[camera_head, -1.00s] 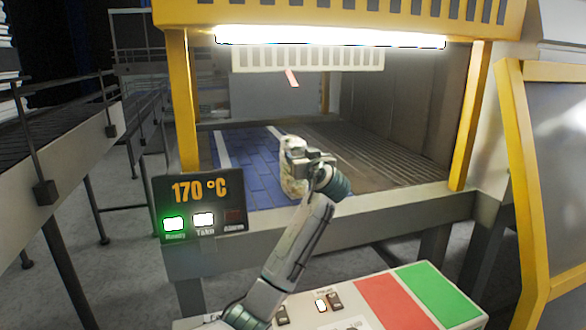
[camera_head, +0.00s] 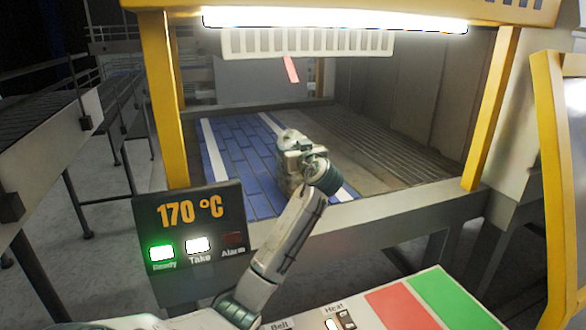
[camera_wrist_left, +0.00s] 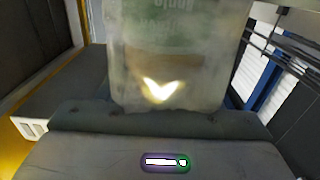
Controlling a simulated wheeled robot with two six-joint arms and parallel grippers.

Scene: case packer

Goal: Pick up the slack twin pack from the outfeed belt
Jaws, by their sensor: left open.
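The slack twin pack (camera_head: 285,184) stands on the blue outfeed belt (camera_head: 231,160), mostly hidden behind my left gripper (camera_head: 292,150) in the head view. In the left wrist view the pack (camera_wrist_left: 170,55) is a cloudy, see-through wrapped block with faint green lettering and a bright glare spot. It fills the middle, right in front of the gripper's dark body. My left gripper is open at the pack; I cannot tell whether its fingers touch it. My right gripper is not in view.
A yellow-framed guard (camera_head: 163,100) and lit lamp (camera_head: 335,20) surround the belt opening. A display panel (camera_head: 191,235) reads 170 °C, with green and white lights lit. A bare ribbed bed (camera_head: 400,150) lies right of the belt. A console (camera_head: 400,308) stands in front.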

